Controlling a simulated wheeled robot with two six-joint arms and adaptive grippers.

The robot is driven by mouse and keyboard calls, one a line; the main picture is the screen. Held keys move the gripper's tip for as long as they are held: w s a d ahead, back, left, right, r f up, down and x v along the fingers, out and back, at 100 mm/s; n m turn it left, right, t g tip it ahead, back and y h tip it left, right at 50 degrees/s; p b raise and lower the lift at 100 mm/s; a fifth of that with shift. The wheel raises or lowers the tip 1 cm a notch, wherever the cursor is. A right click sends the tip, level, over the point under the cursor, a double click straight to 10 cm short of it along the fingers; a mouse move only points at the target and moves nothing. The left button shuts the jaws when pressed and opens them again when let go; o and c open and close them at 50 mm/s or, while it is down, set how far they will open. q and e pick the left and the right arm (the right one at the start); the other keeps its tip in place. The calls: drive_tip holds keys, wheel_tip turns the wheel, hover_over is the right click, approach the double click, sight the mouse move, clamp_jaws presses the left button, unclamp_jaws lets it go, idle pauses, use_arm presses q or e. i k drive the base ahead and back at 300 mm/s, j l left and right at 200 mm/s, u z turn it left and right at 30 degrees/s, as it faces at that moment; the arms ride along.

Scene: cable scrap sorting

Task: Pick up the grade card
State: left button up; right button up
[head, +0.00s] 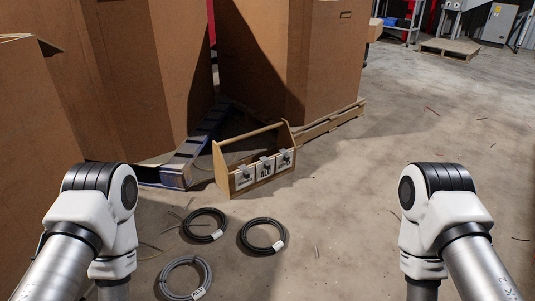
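A wooden tote (221,168) with a bar handle stands on the floor near the middle of the head view. On its front hang several pale cards with dark markings: a left card (243,179), a middle card (264,169) and a right card (285,160). Dark clips sit at their upper edges. The print is too small to read surely, so I cannot tell which is the grade card. Both my arms show at the lower left and lower right, apart from the tote. Both grippers are outside the picture.
Three tagged cable coils lie on the floor before the tote: a black coil (205,239), another black coil (247,248) and a grey coil (163,285). Large cardboard boxes (255,60) on pallets (330,121) stand behind. Cable scraps are scattered; the right floor is mostly open.

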sight(265, 169)
drive_tip(key=i+l+z, duration=0.3)
drive_tip(key=i+z, duration=0.15)
drive_tip(key=i+l+z, duration=0.15)
drive_tip(key=i+z, duration=0.8)
drive_tip(key=i+u, duration=0.15)
drive_tip(key=i, duration=0.6)
drive_tip(key=i+l+u, duration=0.15)
drive_tip(key=i, duration=0.55)
drive_tip(key=i+u, duration=0.2)
drive_tip(key=u, duration=0.3)
drive_tip(key=i+u, duration=0.25)
drive_tip(key=u, duration=0.2)
drive_tip(key=i+l+u, duration=0.1)
drive_tip(key=i+u, duration=0.15)
drive_tip(key=u, duration=0.25)
drive_tip(key=i+l+u, duration=0.2)
drive_tip(key=u, duration=0.3)
drive_tip(key=i+l+u, duration=0.15)
drive_tip(key=u, duration=0.35)
drive_tip(key=i+l+u, duration=0.2)
drive_tip(key=u, duration=0.3)
drive_tip(key=i+l+u, duration=0.3)
drive_tip(key=u, duration=0.2)
drive_tip(key=i+l+u, duration=0.2)
drive_tip(key=l+u, duration=0.3)
drive_tip(key=i+l+u, duration=0.1)
drive_tip(key=l+u, duration=0.2)
drive_tip(key=u, duration=0.15)
